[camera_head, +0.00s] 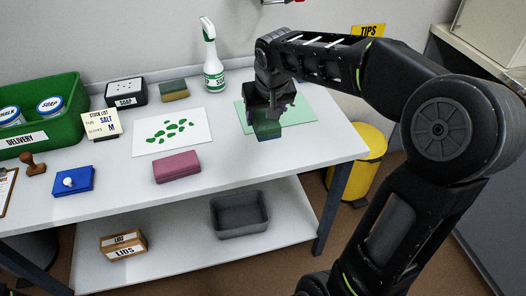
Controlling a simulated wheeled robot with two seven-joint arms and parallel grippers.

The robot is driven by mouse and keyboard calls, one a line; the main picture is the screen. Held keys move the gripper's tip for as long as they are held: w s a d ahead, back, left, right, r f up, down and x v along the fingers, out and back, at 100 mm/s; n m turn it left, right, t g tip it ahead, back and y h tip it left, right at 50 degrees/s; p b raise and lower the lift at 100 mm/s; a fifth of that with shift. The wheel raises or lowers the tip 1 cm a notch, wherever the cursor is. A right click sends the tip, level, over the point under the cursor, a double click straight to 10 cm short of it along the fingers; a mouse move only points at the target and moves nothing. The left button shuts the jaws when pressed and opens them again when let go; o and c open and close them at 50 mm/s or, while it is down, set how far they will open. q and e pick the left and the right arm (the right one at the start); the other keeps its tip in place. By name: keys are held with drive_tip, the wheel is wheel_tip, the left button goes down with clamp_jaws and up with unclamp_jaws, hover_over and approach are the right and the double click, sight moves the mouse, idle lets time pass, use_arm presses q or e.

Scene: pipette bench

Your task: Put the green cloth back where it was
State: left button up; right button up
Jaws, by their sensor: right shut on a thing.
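My right gripper (268,108) points down over the right part of the table and is shut on a dark green block-like thing, which looks like the folded green cloth (268,131). The gripper hides its upper part. The cloth is over the front left part of a flat light green mat (305,107). I cannot tell whether it touches the mat or hangs just above it. My left gripper is not in view.
A folded pink cloth (177,167), a white sheet with green spots (172,132), a spray bottle (212,62) and a sponge (174,90) lie or stand left of the gripper. A grey bin (240,215) sits on the lower shelf. The table's front right is clear.

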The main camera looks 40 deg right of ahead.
sight(268, 126)
drive_tip(key=shift+a+f, duration=0.15)
drive_tip(key=shift+f, duration=2.4)
drive_tip(key=shift+s, duration=0.1)
drive_tip(key=shift+f+b, duration=0.3)
drive_tip(key=shift+f, duration=2.2)
drive_tip(key=shift+f+b, duration=0.25)
drive_tip(key=shift+b, duration=0.05)
drive_tip(key=o, duration=1.5)
drive_tip(key=shift+r, duration=0.1)
drive_tip(key=shift+r+p, duration=0.4)
drive_tip(key=v, duration=1.1)
drive_tip(key=shift+s+a+r+p, duration=0.1)
drive_tip(key=shift+s+r+p, duration=0.05)
drive_tip(key=shift+r+p, duration=0.15)
